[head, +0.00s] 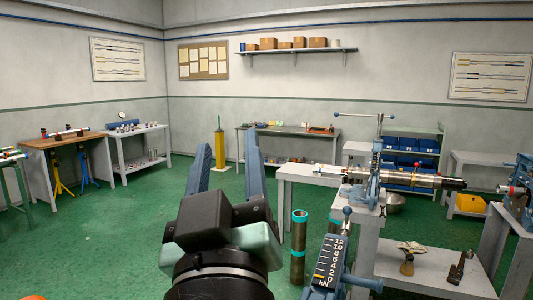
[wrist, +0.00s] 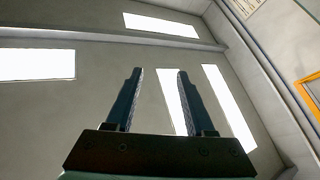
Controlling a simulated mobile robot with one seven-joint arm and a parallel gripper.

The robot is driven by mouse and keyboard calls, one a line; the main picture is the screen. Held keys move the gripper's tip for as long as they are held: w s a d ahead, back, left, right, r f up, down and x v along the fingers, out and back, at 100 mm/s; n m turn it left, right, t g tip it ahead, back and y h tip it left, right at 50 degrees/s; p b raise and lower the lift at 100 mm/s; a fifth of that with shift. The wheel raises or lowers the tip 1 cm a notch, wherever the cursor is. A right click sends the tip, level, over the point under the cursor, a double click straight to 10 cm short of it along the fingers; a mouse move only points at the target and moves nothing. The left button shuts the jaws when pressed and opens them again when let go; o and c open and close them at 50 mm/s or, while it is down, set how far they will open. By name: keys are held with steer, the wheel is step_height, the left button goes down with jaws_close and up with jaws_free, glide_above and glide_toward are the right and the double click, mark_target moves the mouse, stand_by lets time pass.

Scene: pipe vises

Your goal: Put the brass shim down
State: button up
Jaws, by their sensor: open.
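My gripper (head: 228,172) is open, with its two blue fingers pointing up and apart in the head view. Nothing shows between the fingers. In the wrist view my gripper (wrist: 157,92) is also open and empty, facing the ceiling and its lit panels. I cannot make out a brass shim in either view. A pipe vise (head: 376,165) stands on a grey bench to the right of my gripper and holds a long metal pipe (head: 415,180).
A kN gauge (head: 328,262) stands close at the front right. A second vise (head: 517,195) is at the right edge. The green floor (head: 110,235) at left is clear.

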steer(key=s+d+r+m+t+h, duration=0.2)
steer(key=s+d+r+m+t, duration=0.2)
steer(key=s+r, duration=0.4)
steer(key=shift+s+d+r+m+t, duration=0.15)
steer(key=shift+d+r+m+t, duration=0.15)
steer(key=shift+r+m, duration=0.25)
steer(key=shift+r+p, duration=0.75)
steer(key=shift+p, duration=0.05)
